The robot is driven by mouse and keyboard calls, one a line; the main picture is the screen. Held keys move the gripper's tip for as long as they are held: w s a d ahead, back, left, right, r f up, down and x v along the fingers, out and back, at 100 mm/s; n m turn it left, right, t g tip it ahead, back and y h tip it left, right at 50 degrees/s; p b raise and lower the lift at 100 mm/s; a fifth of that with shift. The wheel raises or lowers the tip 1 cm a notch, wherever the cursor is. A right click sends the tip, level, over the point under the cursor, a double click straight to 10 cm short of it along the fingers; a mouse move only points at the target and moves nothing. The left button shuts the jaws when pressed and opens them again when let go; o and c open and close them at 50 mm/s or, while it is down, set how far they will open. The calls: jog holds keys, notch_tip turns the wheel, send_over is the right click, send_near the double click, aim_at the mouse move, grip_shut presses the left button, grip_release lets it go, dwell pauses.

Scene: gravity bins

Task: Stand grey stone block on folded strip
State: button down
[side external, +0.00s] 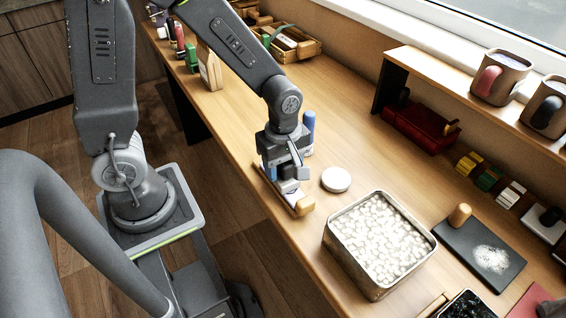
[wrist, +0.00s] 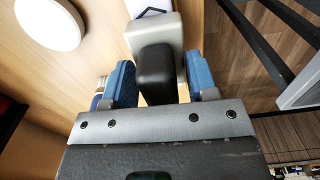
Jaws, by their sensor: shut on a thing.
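My gripper (side external: 286,172) is low over the near edge of the bench. Its blue fingers (wrist: 160,82) stand on either side of a grey block in the wrist view. The grey stone block (wrist: 152,33) has a pale face with rounded corners; a dark rounded form (wrist: 155,68) lies in front of it, and I cannot tell if that is part of it. A white piece with a dark angled line (wrist: 148,12) shows just beyond the block; it may be the folded strip, mostly hidden. I cannot tell whether block and strip touch.
A wooden piece with a rounded end (side external: 304,206) lies below my gripper. A white round disc (side external: 336,179) is to the right, also in the wrist view (wrist: 48,22). A metal bin of white pieces (side external: 378,240) stands front right. A blue cylinder (side external: 309,128) stands behind.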

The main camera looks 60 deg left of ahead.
jog(key=shift+c, duration=1.7)
grip_release()
notch_tip(320, 180, up, 14)
jog(key=shift+f, duration=0.15)
